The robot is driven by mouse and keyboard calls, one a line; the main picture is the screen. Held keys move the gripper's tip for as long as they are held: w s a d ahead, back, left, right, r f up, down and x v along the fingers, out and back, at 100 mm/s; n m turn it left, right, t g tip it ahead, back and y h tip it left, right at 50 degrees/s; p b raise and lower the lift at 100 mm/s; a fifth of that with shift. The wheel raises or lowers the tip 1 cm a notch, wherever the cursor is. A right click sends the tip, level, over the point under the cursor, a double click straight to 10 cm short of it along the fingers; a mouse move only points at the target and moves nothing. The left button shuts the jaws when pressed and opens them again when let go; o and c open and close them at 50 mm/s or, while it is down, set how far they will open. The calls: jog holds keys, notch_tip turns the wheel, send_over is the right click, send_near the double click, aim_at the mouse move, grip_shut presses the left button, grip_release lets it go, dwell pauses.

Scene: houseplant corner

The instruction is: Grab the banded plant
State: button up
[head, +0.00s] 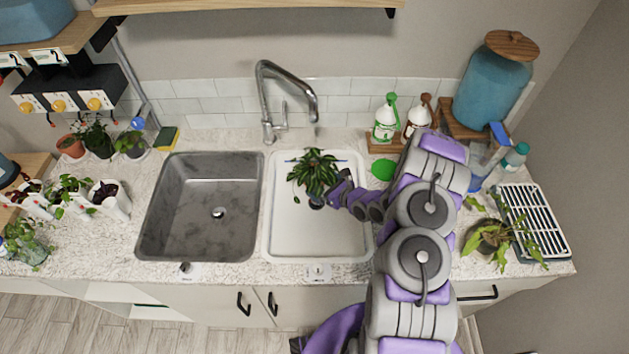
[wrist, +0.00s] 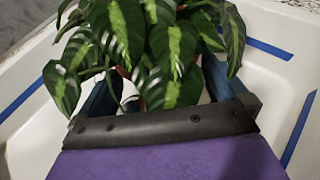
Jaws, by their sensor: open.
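The banded plant (head: 311,172), with dark green leaves striped in pale green, stands in the white right-hand basin (head: 290,240). My gripper (head: 338,189) reaches it from the right, at the leaves' edge. In the wrist view the plant (wrist: 170,45) fills the top middle. The open fingers of my gripper (wrist: 157,88) show on either side below the leaves. A small bit of reddish pot shows between leaves; most of the pot is hidden. I cannot tell whether the fingers touch it.
A faucet (head: 268,95) stands behind the basins. The empty grey basin (head: 160,215) is on the left. Bottles (head: 386,118) and a large blue jar (head: 492,85) stand at the back right. Another potted plant (head: 488,237) sits beside a drying rack (head: 536,220). Blue tape strips (wrist: 268,48) mark the white basin.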

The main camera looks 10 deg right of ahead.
jog(key=shift+x, duration=1)
jog(key=shift+c, duration=0.4)
jog(key=shift+r, duration=0.1)
jog(key=c, duration=1.3)
